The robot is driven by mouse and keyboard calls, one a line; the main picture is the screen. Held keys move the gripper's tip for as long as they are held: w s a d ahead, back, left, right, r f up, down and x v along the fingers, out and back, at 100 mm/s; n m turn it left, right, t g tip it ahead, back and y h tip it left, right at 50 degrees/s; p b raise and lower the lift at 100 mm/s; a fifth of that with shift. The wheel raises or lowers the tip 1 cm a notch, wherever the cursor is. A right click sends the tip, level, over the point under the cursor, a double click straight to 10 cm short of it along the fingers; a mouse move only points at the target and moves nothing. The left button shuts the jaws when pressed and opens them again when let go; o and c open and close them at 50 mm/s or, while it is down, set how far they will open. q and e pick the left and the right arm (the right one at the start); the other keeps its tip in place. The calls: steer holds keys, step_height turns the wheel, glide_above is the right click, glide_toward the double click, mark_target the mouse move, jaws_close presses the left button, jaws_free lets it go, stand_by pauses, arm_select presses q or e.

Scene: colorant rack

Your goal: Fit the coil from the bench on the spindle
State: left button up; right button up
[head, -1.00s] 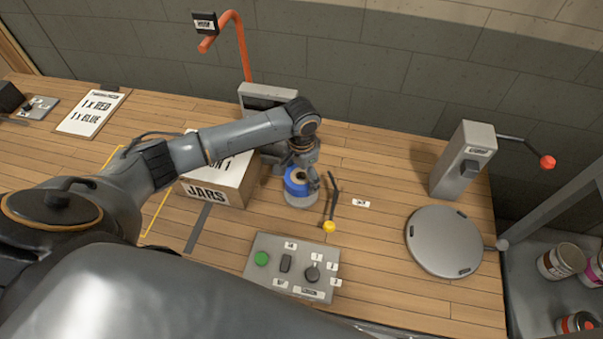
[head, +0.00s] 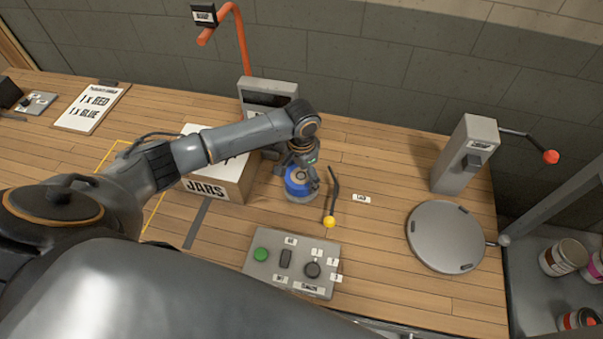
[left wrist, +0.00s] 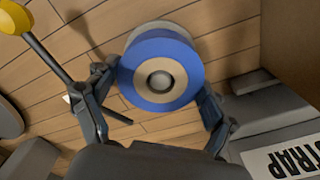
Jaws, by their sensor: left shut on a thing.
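The coil (head: 296,186) is a blue ring with a tan core, in front of the strapping machine. In the left wrist view the coil (left wrist: 153,55) faces the camera, and a round grey spindle end (left wrist: 160,80) shows in the middle of its core. My left gripper (head: 303,172) comes down on the coil from above and is shut on it; its fingers stand at either side in the left wrist view. A pale grey round base shows beyond the coil. I cannot tell whether the coil rests fully on it. My right gripper is not in view.
A lever with a yellow knob (head: 329,221) stands close to the right of the coil. The JARS box (head: 222,187) is close on the left. A button panel (head: 292,264) lies in front.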

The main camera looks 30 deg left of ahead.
arm_select(q)
steer(key=shift+f+b, duration=0.35)
steer(key=shift+f, duration=0.5)
steer(key=o, duration=1.1)
step_height(320, 180, up, 12)
steer(key=shift+r, duration=0.1)
